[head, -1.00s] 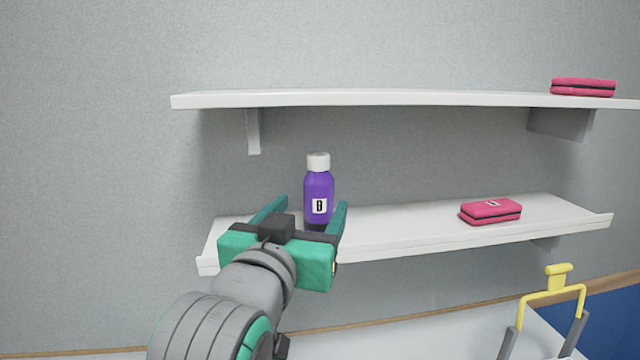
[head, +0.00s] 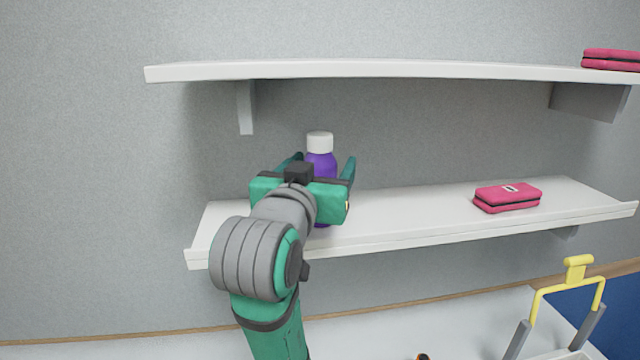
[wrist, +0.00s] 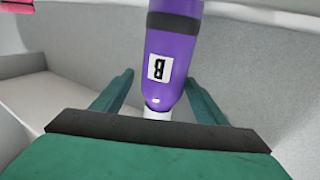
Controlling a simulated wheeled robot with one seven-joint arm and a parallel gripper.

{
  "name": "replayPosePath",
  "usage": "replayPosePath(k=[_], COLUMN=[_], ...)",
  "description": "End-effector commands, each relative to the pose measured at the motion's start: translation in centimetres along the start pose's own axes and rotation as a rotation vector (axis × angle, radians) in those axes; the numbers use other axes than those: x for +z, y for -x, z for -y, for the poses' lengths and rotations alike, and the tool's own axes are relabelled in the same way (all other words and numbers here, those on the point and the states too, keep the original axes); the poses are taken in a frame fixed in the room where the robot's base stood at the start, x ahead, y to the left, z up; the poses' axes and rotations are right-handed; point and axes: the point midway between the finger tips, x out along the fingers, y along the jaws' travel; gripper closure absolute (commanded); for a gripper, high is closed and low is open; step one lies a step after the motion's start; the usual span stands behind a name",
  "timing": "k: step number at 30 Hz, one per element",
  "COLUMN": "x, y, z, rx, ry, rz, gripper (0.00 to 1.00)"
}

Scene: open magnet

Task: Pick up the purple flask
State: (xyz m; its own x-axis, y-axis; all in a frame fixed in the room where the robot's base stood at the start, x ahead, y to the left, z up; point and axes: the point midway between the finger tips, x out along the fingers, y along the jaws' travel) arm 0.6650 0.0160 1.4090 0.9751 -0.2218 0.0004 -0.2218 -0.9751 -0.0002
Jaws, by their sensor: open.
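The purple flask (head: 321,164) has a white cap and stands upright on the lower white shelf (head: 410,218). In the head view my gripper (head: 322,164) covers most of its body. In the wrist view the flask (wrist: 172,58) shows upside down, with a white label marked with a dark character. My gripper (wrist: 160,95) is open, with one green finger on each side of the flask. In the wrist view there are gaps between the fingers and the flask, and no contact shows.
A pink case (head: 507,198) lies on the lower shelf to the right. Another pink case (head: 612,60) lies on the upper shelf (head: 380,70), which runs above the flask. A yellow-handled object (head: 576,272) stands at the lower right. The shelf between flask and pink case is clear.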

Motion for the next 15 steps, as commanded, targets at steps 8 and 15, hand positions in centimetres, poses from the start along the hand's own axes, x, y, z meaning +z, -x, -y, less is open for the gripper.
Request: replayPosePath(k=[8,15], x=[0.2,0.2], y=[-3.4,-3.7], z=[0.3,0.3], rx=[-0.001,-0.002], ry=[0.001,0.000], rz=[0.002,0.000], gripper=[0.34,0.34])
